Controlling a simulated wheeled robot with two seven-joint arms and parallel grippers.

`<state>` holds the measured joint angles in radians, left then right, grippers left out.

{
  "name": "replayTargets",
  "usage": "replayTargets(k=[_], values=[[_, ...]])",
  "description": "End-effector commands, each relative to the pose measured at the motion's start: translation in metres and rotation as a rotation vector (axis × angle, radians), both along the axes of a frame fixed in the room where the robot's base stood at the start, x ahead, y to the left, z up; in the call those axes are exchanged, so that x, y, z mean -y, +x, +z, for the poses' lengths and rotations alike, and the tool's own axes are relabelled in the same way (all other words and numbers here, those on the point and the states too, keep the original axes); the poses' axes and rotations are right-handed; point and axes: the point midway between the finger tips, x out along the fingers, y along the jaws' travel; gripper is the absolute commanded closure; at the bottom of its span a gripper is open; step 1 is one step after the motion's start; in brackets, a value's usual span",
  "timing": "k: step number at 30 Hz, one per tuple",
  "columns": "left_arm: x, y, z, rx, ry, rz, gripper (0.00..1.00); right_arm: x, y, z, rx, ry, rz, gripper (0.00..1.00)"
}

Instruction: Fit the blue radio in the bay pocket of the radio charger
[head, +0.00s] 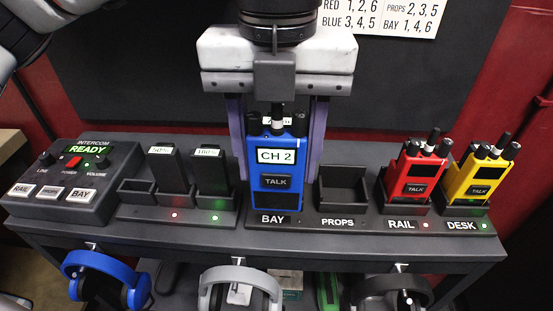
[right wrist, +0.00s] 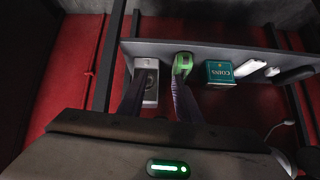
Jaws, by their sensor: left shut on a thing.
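The blue radio (head: 277,182), with a CH 2 label, stands about upright at the BAY place of the radio charger (head: 350,223) in the head view. My left gripper (head: 278,155) comes down from above, its purple fingers on both sides of the radio, shut on it. The radio's lower end is just above the BAY label (head: 272,219) and hides the bay pocket. I cannot tell whether its base is inside the pocket or in front of it. My right gripper (right wrist: 158,100) shows in the right wrist view, its fingers apart with nothing visibly held.
The PROPS pocket (head: 343,187) is empty. A red radio (head: 413,178) fills RAIL and a yellow radio (head: 480,180) fills DESK. Left stand a battery charger (head: 170,208) and intercom box (head: 75,185). Headsets hang below the table's front edge.

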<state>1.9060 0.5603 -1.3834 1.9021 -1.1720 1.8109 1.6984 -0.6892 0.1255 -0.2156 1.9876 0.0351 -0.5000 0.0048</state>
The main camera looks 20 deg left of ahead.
Motion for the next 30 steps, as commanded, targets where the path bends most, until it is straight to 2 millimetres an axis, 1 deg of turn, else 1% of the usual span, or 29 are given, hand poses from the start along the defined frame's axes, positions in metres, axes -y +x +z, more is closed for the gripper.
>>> replayTargets(k=[15,24,27,30], values=[[-0.011,0.035,0.001,0.000,-0.001,0.002,0.77,0.004,0.000,0.012,0.001,0.000,-0.009,0.69],[-0.016,0.054,-0.007,0.001,-0.001,0.004,0.77,0.006,0.000,0.012,-0.001,-0.004,-0.011,0.69],[-0.017,0.060,-0.009,0.003,-0.002,0.002,0.77,0.007,0.000,0.012,-0.003,-0.004,-0.010,0.69],[-0.017,0.059,-0.009,0.004,-0.002,0.001,0.77,0.007,-0.001,0.011,-0.004,-0.005,-0.011,0.69]])
